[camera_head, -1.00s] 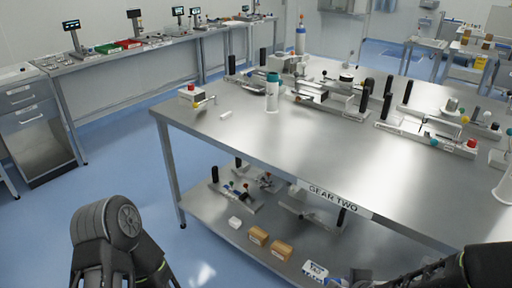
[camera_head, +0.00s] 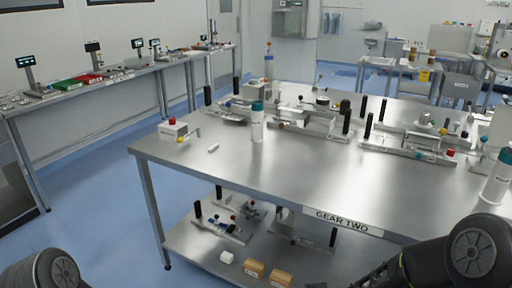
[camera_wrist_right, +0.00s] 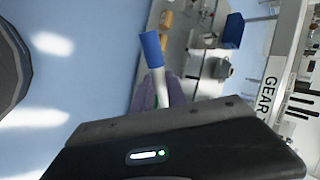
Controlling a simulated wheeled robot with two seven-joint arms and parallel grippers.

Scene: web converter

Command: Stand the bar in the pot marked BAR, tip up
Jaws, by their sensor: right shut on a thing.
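My right gripper (camera_wrist_right: 157,96) shows in the right wrist view, partly hidden behind the dark wrist housing. It is shut on a white rod with a blue end (camera_wrist_right: 152,48), which I take to be the bar. The blue end points away from the housing, and the lower part of the rod is hidden. The held bar is over the floor beside the bench. In the head view only dark parts of my arms show at the lower corners, and neither gripper is visible there. I cannot make out a pot marked BAR.
A steel bench labelled GEAR TWO (camera_head: 343,219) stands ahead, with several fixtures at its back. The bench's front middle is clear.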

